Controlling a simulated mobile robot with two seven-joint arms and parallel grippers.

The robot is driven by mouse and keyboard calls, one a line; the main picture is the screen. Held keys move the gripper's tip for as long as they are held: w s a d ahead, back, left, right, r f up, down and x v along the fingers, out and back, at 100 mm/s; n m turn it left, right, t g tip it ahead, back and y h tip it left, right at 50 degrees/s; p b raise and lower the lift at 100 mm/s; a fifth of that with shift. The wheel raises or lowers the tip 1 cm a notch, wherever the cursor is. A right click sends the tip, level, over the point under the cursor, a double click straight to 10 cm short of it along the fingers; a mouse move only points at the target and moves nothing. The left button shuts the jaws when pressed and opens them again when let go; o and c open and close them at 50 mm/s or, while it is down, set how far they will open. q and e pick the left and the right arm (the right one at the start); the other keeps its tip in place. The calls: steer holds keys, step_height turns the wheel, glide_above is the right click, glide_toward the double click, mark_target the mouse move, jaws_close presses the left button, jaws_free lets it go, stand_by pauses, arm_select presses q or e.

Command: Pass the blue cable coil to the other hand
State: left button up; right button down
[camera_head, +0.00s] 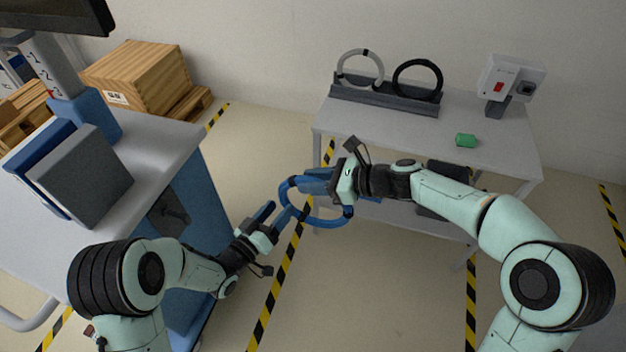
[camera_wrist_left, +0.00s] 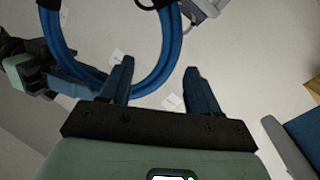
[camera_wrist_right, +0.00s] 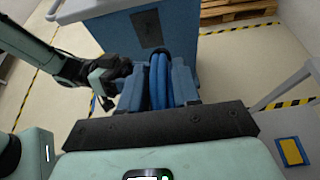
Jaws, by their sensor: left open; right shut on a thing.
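The blue cable coil (camera_head: 328,223) hangs in the air between the two arms, over the gap between the carts. My right gripper (camera_head: 306,182) is shut on it at its upper side; in the right wrist view the blue strands (camera_wrist_right: 160,80) run between its fingers. My left gripper (camera_head: 276,213) is open, with its fingertips close to the coil's left side. In the left wrist view the coil (camera_wrist_left: 173,40) curves past the left finger of the open left gripper (camera_wrist_left: 158,75), its lower edge showing partly between the fingers. I cannot tell whether they touch.
A grey table (camera_head: 475,160) at the back right bears a dark rack (camera_head: 385,98) with a white and a black coil, a green piece (camera_head: 466,140) and a switch box (camera_head: 512,75). A blue-sided cart (camera_head: 200,205) stands left, close to my left arm. Wooden crates (camera_head: 135,75) stand behind it.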

arm_select(q)
steer(key=v, duration=0.7)
steer(key=s+a+f+n+g+y, duration=0.25)
steer(key=s+f+g+y, duration=0.2)
steer(key=f, duration=0.75)
steer(key=s+a+f+n+g+y, duration=0.25)
steer(key=s+f, duration=0.25)
steer(key=f, duration=0.7)
steer(key=s+d+f+g, duration=0.1)
steer(key=s+f+g, duration=0.3)
steer(key=s, duration=0.5)
steer(key=s+d+f+n+g, duration=0.1)
steer(key=s+f+g, duration=0.3)
steer(key=s, duration=0.5)
steer(key=shift+f, duration=0.2)
steer(key=shift+w, duration=0.1)
